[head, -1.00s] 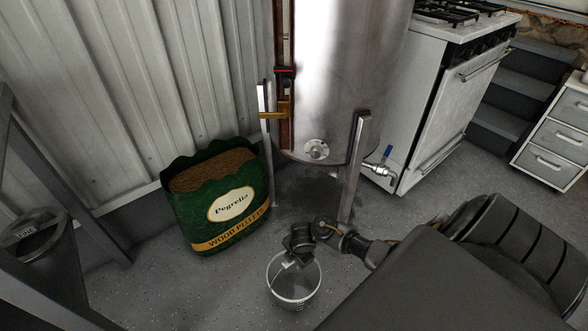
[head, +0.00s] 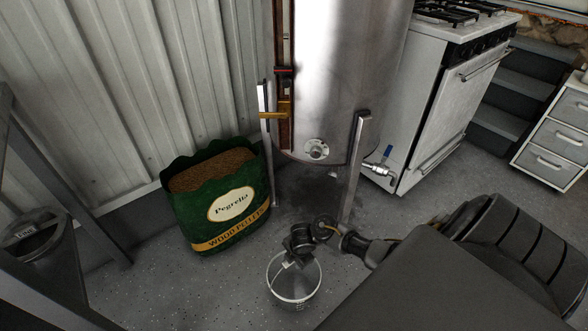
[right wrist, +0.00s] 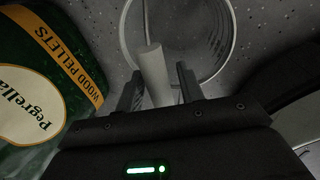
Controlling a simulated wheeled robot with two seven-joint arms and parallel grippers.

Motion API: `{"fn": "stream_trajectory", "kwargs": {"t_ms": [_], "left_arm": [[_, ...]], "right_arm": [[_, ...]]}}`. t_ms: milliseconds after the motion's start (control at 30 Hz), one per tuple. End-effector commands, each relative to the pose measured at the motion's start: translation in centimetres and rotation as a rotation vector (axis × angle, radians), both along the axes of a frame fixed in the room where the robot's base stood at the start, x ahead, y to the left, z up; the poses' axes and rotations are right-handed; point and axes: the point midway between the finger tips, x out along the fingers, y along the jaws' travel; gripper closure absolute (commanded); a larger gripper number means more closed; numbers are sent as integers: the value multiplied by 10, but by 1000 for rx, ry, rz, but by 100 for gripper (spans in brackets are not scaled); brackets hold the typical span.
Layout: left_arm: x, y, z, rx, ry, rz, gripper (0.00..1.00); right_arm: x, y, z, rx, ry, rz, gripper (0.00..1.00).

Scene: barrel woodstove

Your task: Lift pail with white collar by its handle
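The pail (head: 293,298) is a light, open-topped bucket standing on the floor at the bottom middle of the head view. Its open mouth also shows at the top of the right wrist view (right wrist: 222,55). A white cylindrical collar (right wrist: 152,72) on its handle stands out toward my wrist camera. My right gripper (right wrist: 158,82) is over the near rim, its two fingers spread on either side of the collar, with a small gap at the right finger. In the head view the right gripper (head: 295,258) is over the pail. My left gripper is not in view.
A green bag of wood pellets (head: 218,208) stands left of the pail. A metal barrel (head: 340,80) on legs with a tap stands behind. A white stove (head: 440,100) is at the back right. A dark bin (head: 40,250) and frame are at left.

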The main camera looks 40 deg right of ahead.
Motion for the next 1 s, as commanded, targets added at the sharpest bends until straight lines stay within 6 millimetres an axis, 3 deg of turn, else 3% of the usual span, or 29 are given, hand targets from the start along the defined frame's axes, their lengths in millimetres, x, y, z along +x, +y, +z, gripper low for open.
{"fn": "stream_trajectory", "kwargs": {"t_ms": [33, 267, 767, 1000], "left_arm": [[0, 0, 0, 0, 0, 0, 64], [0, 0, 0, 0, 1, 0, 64], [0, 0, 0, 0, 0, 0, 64], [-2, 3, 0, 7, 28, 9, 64]], "right_arm": [[0, 0, 0, 0, 0, 0, 69], [0, 0, 0, 0, 0, 0, 99], [0, 0, 1, 1, -1, 0, 100], [0, 0, 10, 1, -2, 0, 100]]}}
